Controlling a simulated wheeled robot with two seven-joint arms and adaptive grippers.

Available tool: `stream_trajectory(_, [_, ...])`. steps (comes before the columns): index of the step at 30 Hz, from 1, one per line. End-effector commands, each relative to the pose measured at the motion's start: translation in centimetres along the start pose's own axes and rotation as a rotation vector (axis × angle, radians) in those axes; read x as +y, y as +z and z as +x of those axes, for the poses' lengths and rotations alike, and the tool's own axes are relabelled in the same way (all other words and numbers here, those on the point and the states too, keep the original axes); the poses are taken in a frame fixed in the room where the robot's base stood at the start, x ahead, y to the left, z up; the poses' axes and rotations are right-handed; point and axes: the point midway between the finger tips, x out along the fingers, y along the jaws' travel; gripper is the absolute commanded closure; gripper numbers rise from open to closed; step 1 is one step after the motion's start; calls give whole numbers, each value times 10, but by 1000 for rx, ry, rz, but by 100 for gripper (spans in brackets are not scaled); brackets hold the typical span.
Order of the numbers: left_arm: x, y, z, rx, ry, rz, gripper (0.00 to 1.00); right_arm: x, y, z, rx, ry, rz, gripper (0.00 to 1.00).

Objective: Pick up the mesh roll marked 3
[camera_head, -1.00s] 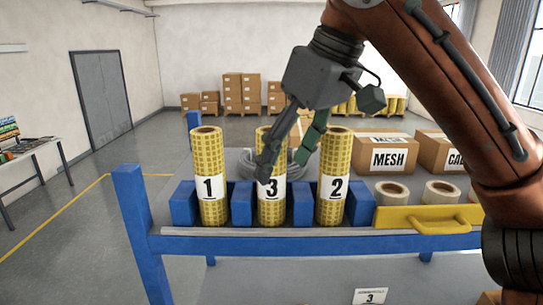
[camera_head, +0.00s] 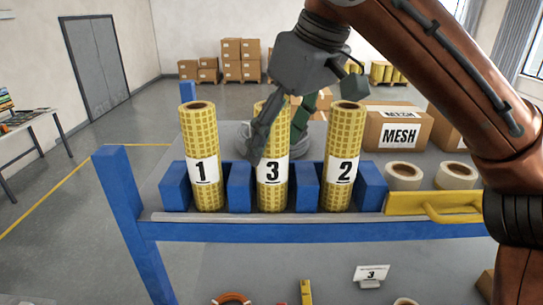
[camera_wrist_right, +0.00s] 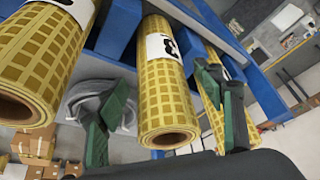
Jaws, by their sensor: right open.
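The mesh roll marked 3 (camera_head: 273,193) is yellow with a white label and stands upright in the middle of the blue rack, between roll 1 (camera_head: 205,142) and roll 2 (camera_head: 344,142). My right gripper (camera_head: 279,132) is open at its upper part, one finger to its left and one to its right, hiding some of its top. In the right wrist view, the middle roll (camera_wrist_right: 165,105) lies between the green fingers of the right gripper (camera_wrist_right: 163,112), with gaps visible; its label is partly seen. My left gripper is not in view.
Blue blocks (camera_head: 239,187) of the rack separate the rolls. A yellow handle (camera_head: 452,212) and white tape rolls (camera_head: 403,172) are on the right. A MESH carton (camera_head: 398,130) stands behind. A grey coil (camera_head: 252,142) sits behind roll 3. A sign marked 3 (camera_head: 371,274) is below.

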Motion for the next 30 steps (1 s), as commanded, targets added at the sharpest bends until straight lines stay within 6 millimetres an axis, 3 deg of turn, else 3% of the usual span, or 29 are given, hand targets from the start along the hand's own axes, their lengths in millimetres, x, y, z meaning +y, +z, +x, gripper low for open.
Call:
stream_trajectory(6, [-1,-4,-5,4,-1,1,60,0,-1,22,1,-1,-1,38])
stream_trajectory(14, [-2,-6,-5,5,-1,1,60,-1,-1,25,1,-2,-2,39])
stream_trajectory(30, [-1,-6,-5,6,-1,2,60,-1,-2,24,1,-2,-2,76])
